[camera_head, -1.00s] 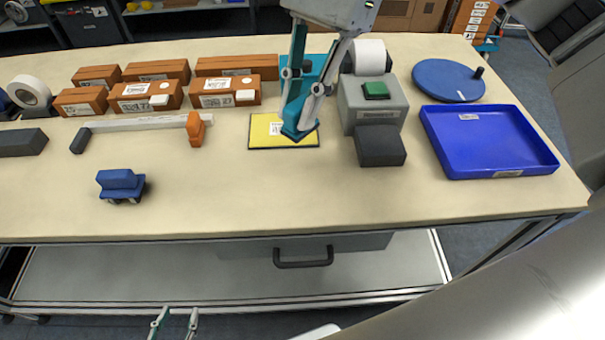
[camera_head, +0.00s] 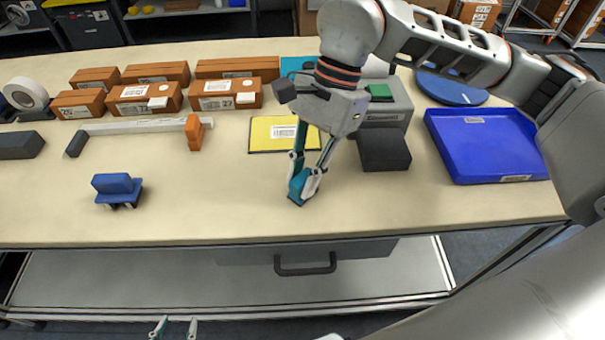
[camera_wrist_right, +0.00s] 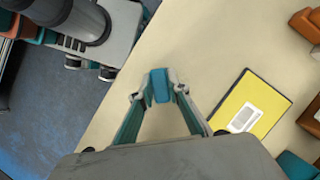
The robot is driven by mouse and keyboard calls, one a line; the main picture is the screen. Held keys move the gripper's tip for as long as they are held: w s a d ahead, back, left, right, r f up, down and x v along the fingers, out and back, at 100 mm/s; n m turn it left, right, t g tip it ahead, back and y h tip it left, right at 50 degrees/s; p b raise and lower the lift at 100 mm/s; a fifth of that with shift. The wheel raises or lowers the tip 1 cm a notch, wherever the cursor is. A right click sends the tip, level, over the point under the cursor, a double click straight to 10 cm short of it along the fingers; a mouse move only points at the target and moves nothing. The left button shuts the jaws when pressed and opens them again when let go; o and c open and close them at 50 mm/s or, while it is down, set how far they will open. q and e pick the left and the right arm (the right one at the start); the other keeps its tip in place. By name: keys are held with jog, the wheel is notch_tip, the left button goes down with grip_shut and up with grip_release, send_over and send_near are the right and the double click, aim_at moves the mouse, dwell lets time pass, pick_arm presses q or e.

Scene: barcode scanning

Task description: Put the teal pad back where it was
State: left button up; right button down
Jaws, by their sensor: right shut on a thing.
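My right gripper (camera_head: 299,185) is shut on a small teal pad (camera_wrist_right: 160,86), which shows between its fingertips in the right wrist view. In the head view the gripper points down over the front middle of the table, in front of the yellow pad (camera_head: 268,134). I cannot tell how far the teal pad is above the table. A flat teal sheet (camera_head: 289,63) lies behind the yellow pad, partly hidden by my right arm. My left gripper (camera_head: 175,332) is open and empty at the bottom edge of the head view, below the table.
The grey device with a green button (camera_head: 381,92) and a dark block (camera_head: 384,150) stand right of the gripper. A blue tray (camera_head: 480,147) is at the right. Brown boxes (camera_head: 228,94) line the back left. A blue block (camera_head: 118,189) stands front left. The front middle is clear.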

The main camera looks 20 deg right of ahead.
jog(key=shift+f, duration=0.15)
jog(key=c, duration=1.9)
grip_release()
jog(key=p+v, duration=0.1)
jog(key=v, duration=1.1)
